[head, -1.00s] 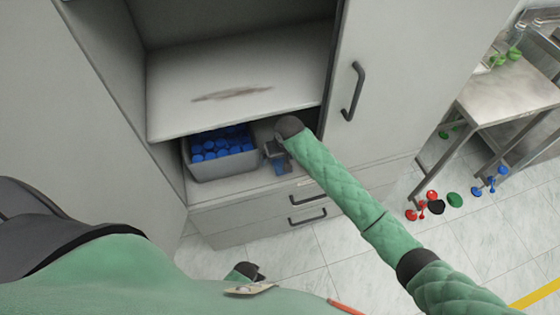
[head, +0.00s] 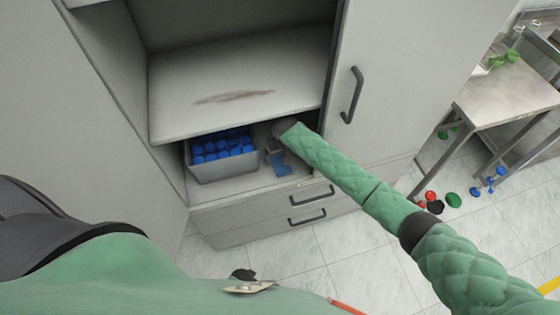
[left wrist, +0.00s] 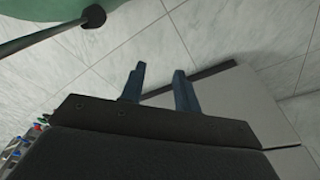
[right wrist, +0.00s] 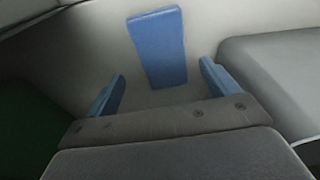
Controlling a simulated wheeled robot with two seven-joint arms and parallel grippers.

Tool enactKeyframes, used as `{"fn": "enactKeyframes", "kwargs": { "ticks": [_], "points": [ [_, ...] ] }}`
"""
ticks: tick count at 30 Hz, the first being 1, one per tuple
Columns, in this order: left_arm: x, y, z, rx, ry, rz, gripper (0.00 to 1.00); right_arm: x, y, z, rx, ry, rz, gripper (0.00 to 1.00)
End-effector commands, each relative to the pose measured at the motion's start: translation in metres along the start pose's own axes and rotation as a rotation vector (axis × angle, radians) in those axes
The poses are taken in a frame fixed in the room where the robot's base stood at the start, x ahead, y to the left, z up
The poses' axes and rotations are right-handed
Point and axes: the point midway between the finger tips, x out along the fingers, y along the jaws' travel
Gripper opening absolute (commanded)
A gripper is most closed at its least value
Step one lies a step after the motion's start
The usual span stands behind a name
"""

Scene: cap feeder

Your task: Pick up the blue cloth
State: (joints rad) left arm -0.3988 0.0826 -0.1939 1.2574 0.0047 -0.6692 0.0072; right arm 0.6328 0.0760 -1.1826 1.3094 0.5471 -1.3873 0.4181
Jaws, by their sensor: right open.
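The blue cloth (right wrist: 158,48) lies flat as a folded rectangle on the pale shelf in the right wrist view. In the head view it shows as a small blue patch (head: 283,169) right of the bin, partly hidden by my right gripper. My right gripper (right wrist: 163,88) is open and empty, its two blue fingers wide apart. The cloth lies just beyond the fingertips, lined up with the gap, and looks apart from them.
A grey bin (head: 225,172) of blue caps stands left of the cloth. The upper shelf (head: 235,100) hangs close above my right gripper. The cupboard door (head: 400,80) is to the right, with drawers (head: 310,205) below. A metal table (head: 510,95) stands far right, loose caps near it.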

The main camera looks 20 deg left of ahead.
Motion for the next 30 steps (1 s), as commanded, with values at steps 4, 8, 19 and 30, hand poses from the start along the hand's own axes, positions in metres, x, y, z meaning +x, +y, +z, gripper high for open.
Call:
{"fn": "enactKeyframes", "kwargs": {
  "ticks": [4,8,19,30],
  "points": [
    [0.01,-0.011,0.013,0.006,0.006,-0.011,0.32,0.011,-0.003,0.002,0.001,-0.002,0.001,0.87],
    [0.018,-0.015,0.022,0.01,0.013,-0.016,0.32,0.027,-0.004,0.002,0.001,-0.001,0.0,0.87],
    [0.024,-0.019,0.029,0.013,0.018,-0.02,0.32,0.038,-0.004,0.002,0.0,0.001,0.0,0.87],
    [0.023,-0.02,0.029,0.012,0.017,-0.021,0.32,0.038,-0.004,0.002,0.0,0.0,0.0,0.39]
  ]
}}
